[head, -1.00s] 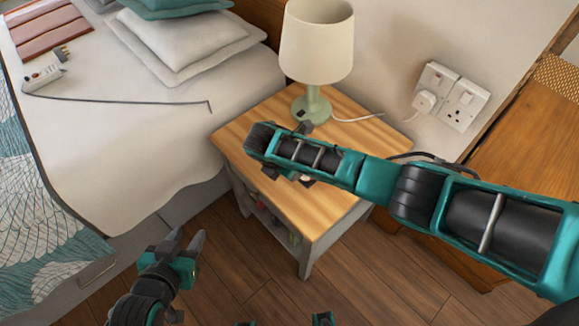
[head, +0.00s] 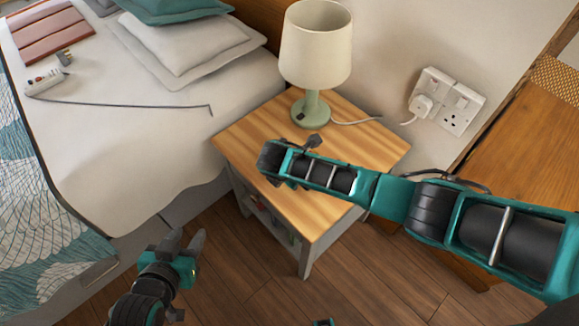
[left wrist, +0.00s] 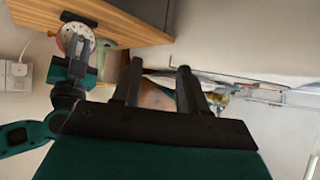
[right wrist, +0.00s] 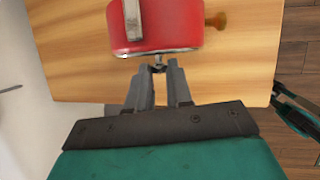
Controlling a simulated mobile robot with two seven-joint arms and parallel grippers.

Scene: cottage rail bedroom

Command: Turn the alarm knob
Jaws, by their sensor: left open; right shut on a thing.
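The red alarm clock (right wrist: 158,32) stands on the wooden nightstand (head: 335,192). Its pale round face (left wrist: 72,36) shows in the left wrist view, partly covered by my right gripper. In the right wrist view, my right gripper (right wrist: 158,72) is shut on a small metal knob (right wrist: 158,66) at the clock's near side. The fingertips hide most of the knob. In the head view, my right arm hides the clock. My left gripper (head: 187,242) is open and empty, low beside the bed, away from the clock; its fingers also show in the left wrist view (left wrist: 160,72).
A lamp (head: 315,55) stands at the nightstand's back, its cord running to a wall socket (head: 447,98). Floor is clear before the nightstand.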

